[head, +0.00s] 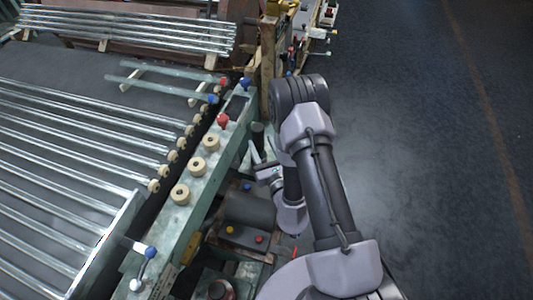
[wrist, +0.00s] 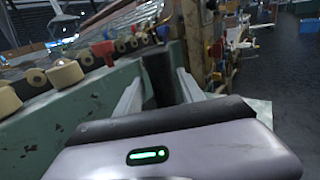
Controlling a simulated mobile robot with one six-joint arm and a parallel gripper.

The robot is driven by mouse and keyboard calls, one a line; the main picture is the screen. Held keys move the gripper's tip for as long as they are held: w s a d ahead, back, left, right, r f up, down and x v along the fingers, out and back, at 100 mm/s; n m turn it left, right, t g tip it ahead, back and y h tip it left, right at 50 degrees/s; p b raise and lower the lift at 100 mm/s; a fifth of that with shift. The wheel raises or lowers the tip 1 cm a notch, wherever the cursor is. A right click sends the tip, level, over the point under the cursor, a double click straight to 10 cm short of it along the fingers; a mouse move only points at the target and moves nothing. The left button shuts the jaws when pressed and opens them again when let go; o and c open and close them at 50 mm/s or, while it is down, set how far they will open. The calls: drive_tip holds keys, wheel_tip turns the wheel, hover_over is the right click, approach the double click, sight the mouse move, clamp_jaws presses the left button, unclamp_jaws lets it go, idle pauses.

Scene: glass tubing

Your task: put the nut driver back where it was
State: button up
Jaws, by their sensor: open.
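My gripper (head: 262,155) is open beside the green machine rail (head: 205,170), low at its right side. In the wrist view its two pale fingers (wrist: 158,92) stand apart, with a dark upright cylinder (wrist: 158,72) showing between them. The same dark cylinder seems to show just past the fingers in the head view (head: 258,133). I cannot tell whether it is touched, or whether it is the nut driver. No other thing is clearly recognizable as the nut driver.
Cream rollers (head: 181,193) and red and blue knobs (head: 223,121) line the rail. Glass tubes (head: 70,140) lie to the left. A wooden post (head: 268,65) stands close beyond my gripper. A dark motor (head: 248,210) sits below the rail. The floor at right is clear.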

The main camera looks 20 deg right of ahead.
drive_tip(key=s+b, duration=0.3)
drive_tip(key=s, duration=0.1)
drive_tip(key=s+a+r+n+g+y, duration=0.3)
drive_tip(key=a+r+n+y, duration=0.6)
drive_tip(key=a+r+y, duration=0.7)
drive_tip(key=s+a+r+n+g, duration=0.4)
drive_tip(key=s+n+g, duration=0.3)
drive_tip(key=s+g, duration=0.1)
drive_tip(key=s+a+r+n+g, duration=0.3)
drive_tip(key=s+r+n+g, duration=0.1)
drive_tip(key=s+n+g, duration=0.35)
drive_tip(key=s+d+f+n+g+h, duration=0.1)
drive_tip(key=s+d+f+n+h, duration=0.45)
drive_tip(key=s+h, duration=0.35)
drive_tip(key=w+d+r+n+t+h, duration=0.1)
drive_tip(key=w+d+t+h, duration=0.1)
drive_tip(key=d, duration=0.4)
drive_tip(key=w+d+r+t+h, duration=0.2)
drive_tip(key=d+t+h, duration=0.2)
drive_tip(key=d, duration=0.3)
drive_tip(key=shift+w+d+n+t, duration=0.15)
drive_tip(key=shift+w+n+t, duration=0.2)
drive_tip(key=shift+t, duration=0.3)
